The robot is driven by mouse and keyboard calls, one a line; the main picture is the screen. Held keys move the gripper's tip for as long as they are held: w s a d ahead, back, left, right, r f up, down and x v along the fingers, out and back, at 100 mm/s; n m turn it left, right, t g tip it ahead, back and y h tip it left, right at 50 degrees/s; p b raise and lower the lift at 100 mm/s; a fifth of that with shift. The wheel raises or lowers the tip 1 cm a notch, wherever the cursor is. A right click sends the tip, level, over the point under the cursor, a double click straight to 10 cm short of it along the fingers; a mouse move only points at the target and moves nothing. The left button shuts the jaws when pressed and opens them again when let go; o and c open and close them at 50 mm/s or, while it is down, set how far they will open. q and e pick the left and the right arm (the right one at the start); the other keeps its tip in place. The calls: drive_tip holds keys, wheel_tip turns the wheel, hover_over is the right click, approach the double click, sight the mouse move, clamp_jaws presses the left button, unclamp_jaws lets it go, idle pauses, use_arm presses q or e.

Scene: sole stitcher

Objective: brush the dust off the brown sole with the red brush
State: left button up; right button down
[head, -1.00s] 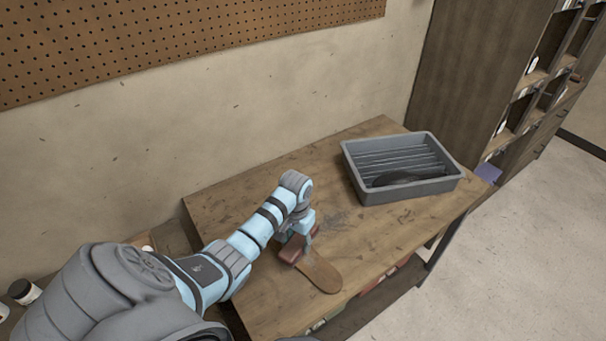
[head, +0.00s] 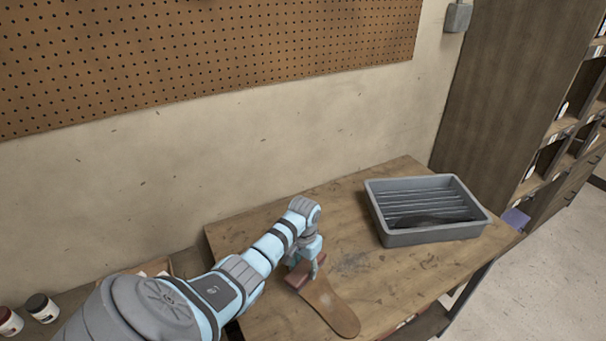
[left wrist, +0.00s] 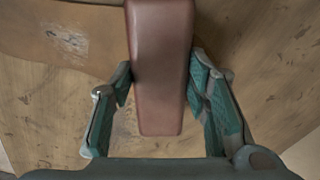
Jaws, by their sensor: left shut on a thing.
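The brown sole (head: 335,308) lies flat on the wooden table, its rounded end toward the front edge. It also shows in the left wrist view (left wrist: 40,38), with a pale, dusty-looking patch on it. My left gripper (head: 308,274) is shut on the red brush (left wrist: 162,75), one finger on each side of its block. In the head view the brush (head: 300,274) is at the far end of the sole, partly hidden by the gripper. Its bristles are hidden, so I cannot tell if they touch the sole. My right gripper is not in view.
A grey ribbed tray (head: 428,237) with a dark flat object (head: 432,220) in it stands at the table's back right. The wooden table (head: 410,275) is clear between tray and sole. Jars (head: 40,308) stand at the lower left. A wall and pegboard rise behind.

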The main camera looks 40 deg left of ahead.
sight(315, 289)
use_arm(q)
drive_tip(key=shift+s+d, duration=0.15)
drive_tip(key=shift+d, duration=0.6)
drive_tip(key=shift+s+d, duration=0.15)
drive_tip(key=shift+d, duration=0.8)
drive_tip(key=shift+s+d, duration=0.1)
drive_tip(key=shift+d, duration=0.8)
drive_tip(key=shift+r, duration=0.15)
wheel_tip(315, 289, up, 6)
drive_tip(key=shift+f, duration=0.1)
drive_tip(key=shift+a, duration=0.1)
